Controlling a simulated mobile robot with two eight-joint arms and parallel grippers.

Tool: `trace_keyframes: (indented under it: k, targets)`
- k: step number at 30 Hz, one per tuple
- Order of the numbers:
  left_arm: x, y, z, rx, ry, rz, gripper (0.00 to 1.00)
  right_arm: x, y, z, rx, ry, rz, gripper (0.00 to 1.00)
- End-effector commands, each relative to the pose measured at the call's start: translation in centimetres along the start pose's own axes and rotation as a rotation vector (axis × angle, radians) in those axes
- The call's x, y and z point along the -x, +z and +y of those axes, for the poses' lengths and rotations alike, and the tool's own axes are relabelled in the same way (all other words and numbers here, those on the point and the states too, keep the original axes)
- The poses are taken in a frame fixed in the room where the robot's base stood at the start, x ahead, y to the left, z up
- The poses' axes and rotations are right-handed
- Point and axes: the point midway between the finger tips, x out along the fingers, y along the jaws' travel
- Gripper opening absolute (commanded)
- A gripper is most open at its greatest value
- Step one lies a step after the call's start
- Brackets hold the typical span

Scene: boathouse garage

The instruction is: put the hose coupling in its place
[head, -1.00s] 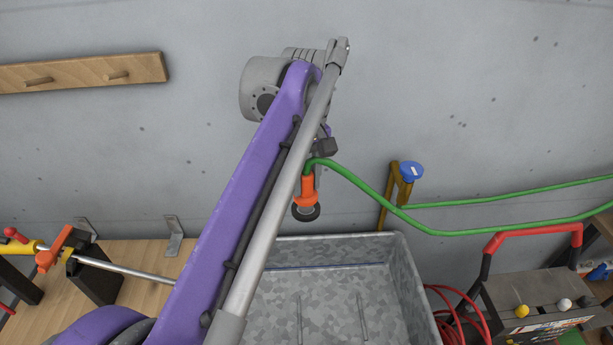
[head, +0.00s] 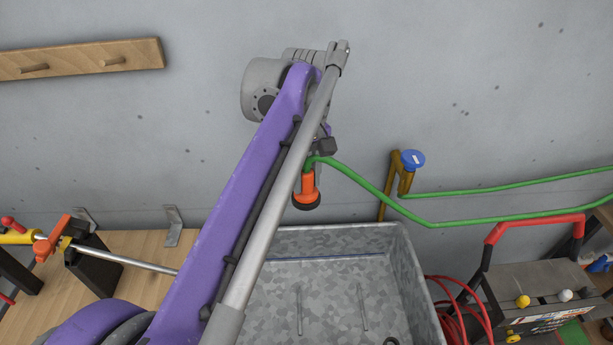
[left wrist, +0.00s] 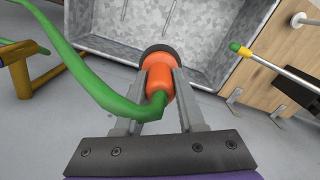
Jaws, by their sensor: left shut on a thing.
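The hose coupling (head: 308,188) is an orange sleeve with a black ring at its lower end, on the end of a green hose (head: 360,186). My left gripper (left wrist: 158,86) is shut around the coupling. In the left wrist view the coupling (left wrist: 159,77) sits between the two grey fingers, black ring pointing away. It hangs in the air near the back rim of the grey metal basin (head: 330,290). A brass tap (head: 389,188) with a blue handle (head: 411,159) stands right of it, apart from it. My left arm partly hides the gripper in the head view.
A wooden peg rail (head: 80,60) is on the wall at upper left. A wooden bench (head: 130,250) with a clamp (head: 120,258) lies left of the basin. The basin's visible floor is mostly clear.

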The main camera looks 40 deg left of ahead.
Motion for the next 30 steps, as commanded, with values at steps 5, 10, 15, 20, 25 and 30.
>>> trace_keyframes:
  k: [5,10,15,20,25,30]
  targets:
    - [-0.4,0.0,0.0,0.0,0.0,0.0,0.0,-0.2,0.2,0.0,0.0,0.0,-0.002,0.0]
    - [-0.4,0.0,0.0,0.0,0.0,0.0,0.66,-0.1,0.2,0.0,0.0,0.0,-0.002,0.0]
    - [-0.4,0.0,0.0,0.0,0.0,0.0,0.74,-0.1,0.2,0.0,0.0,0.0,-0.002,0.0]
    - [-0.3,0.0,0.0,0.0,0.0,0.0,0.74,-0.1,0.2,0.0,0.0,0.0,-0.002,0.0]
    - [1.2,0.0,0.0,0.0,0.0,0.0,0.74,0.0,0.0,0.0,0.0,0.0,0.0,0.0]
    - [4.7,-0.1,0.1,0.0,0.001,0.0,0.74,0.4,-0.5,0.0,0.0,0.0,0.005,0.0]
